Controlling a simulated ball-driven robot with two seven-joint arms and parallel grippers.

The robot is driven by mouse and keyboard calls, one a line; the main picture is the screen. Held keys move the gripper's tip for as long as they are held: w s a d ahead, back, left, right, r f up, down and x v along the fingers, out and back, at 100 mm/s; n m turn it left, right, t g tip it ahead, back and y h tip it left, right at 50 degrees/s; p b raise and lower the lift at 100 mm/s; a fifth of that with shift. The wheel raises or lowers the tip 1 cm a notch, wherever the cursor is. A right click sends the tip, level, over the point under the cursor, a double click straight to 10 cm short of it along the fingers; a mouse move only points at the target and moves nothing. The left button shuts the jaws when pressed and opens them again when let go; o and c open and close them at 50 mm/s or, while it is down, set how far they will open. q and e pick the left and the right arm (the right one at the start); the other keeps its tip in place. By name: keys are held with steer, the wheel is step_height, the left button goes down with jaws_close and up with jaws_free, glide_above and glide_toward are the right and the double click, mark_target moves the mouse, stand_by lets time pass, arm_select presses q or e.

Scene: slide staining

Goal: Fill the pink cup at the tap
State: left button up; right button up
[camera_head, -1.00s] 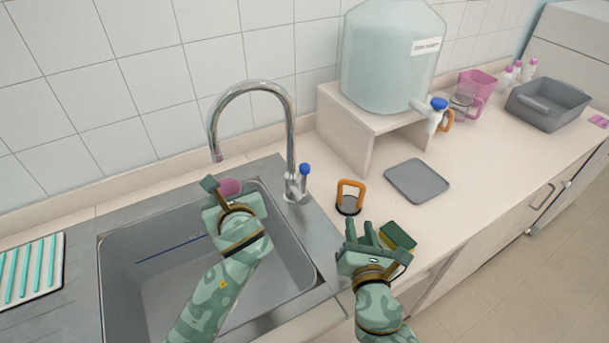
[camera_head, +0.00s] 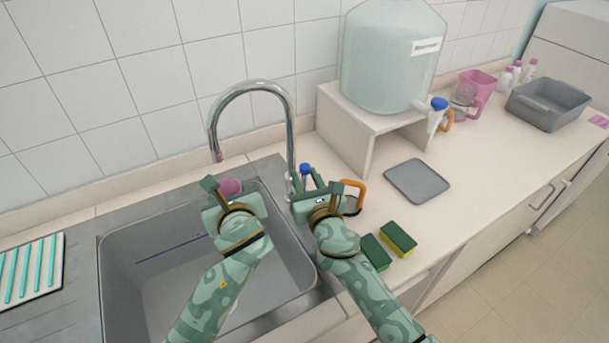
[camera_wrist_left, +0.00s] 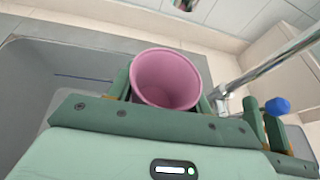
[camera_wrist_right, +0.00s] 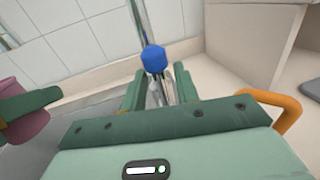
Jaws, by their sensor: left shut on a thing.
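The pink cup (camera_head: 230,186) is held by my left gripper (camera_head: 231,196), which is shut on it over the sink. In the left wrist view the cup (camera_wrist_left: 166,78) stands with its mouth up between the fingers and looks empty. The tap (camera_head: 289,120) arches over the sink, its spout end above the cup. No water shows. The tap's blue-topped handle (camera_head: 305,168) also shows in the right wrist view (camera_wrist_right: 154,58). My right gripper (camera_head: 308,186) is open, its fingers on either side of the handle's lower part; contact cannot be told.
The sink basin (camera_head: 150,270) lies below the cup. An orange-handled tool (camera_head: 360,192) stands close right of my right gripper. Green-and-yellow sponges (camera_head: 398,238) and a grey tray (camera_head: 417,181) lie on the counter. A large water container (camera_head: 390,60) sits on a stand behind.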

steer(key=shift+w+a, duration=0.15)
steer(key=shift+w, duration=0.45)
steer(key=shift+c, duration=0.3)
jaws_close()
